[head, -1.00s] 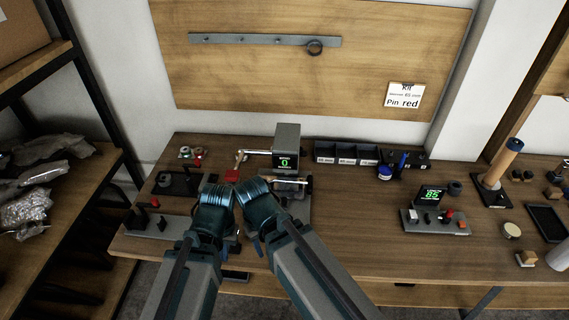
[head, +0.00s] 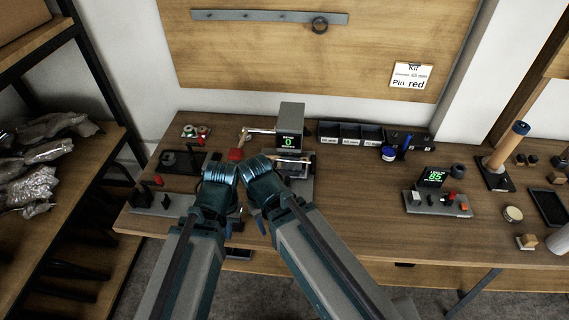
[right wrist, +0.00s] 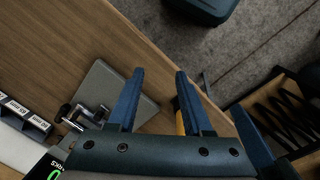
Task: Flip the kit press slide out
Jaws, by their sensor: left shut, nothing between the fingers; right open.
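The kit press (head: 291,121) is a grey block with a green 0 on its dark display, at the back middle of the bench. A metal bar crosses its front low down; the slide is partly hidden by my right arm, and I cannot tell its position. My left gripper (head: 220,172) is shut and empty, in front and left of the press; its fingertips are hard to make out. My right gripper (right wrist: 157,80) is open and empty. In the right wrist view its fingers lie over a grey plate (right wrist: 107,85) with metal rods beside it.
A red block (head: 235,154) is left of the press. Dark bins (head: 349,131) stand right of it. A fixture showing 85 (head: 432,178) sits farther right, and dark fixtures (head: 180,162) at left. The bench between press and 85 fixture is mostly clear.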

